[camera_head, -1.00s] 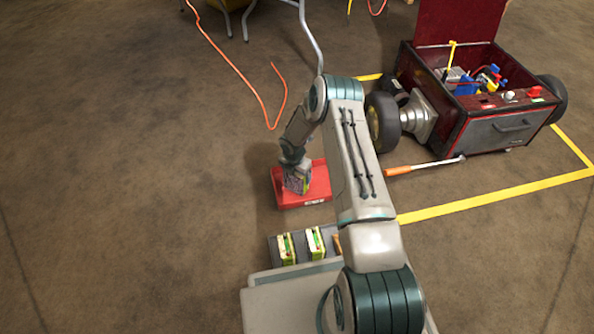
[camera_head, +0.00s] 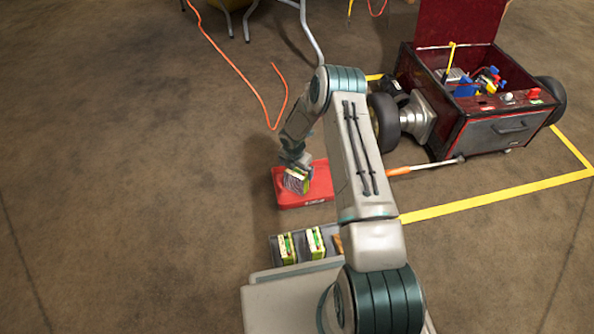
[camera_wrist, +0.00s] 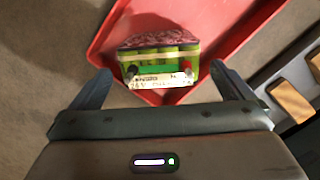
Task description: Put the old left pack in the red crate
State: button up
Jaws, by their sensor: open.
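The old pack (camera_head: 297,180) is green and pinkish, with a pale label and red and black terminals. It is at the red crate (camera_head: 318,195), toward its left side, below my gripper (camera_head: 296,164). In the wrist view the pack (camera_wrist: 160,62) shows against the red floor of the crate (camera_wrist: 222,28), ahead of and between my gripper's spread fingers (camera_wrist: 162,88). Gaps show on both sides of the pack, so the gripper is open. The pack looks tilted; whether it rests fully on the crate floor is hard to tell.
A grey tray (camera_head: 275,252) near my base holds two green-yellow packs (camera_head: 287,248) (camera_head: 316,243) and a wooden block (camera_head: 337,244). The dark red wheeled charger cart (camera_head: 455,118) stands at right, with an orange-handled tool (camera_head: 402,170) before it. Floor at left is clear.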

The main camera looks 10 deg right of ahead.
notch_tip(320, 180, up, 8)
jog(key=p, duration=0.2)
jog(key=shift+s+a+p, duration=0.3)
jog(key=shift+s+p, duration=0.05)
jog(key=shift+s, duration=0.05)
jog(key=shift+r, duration=0.1)
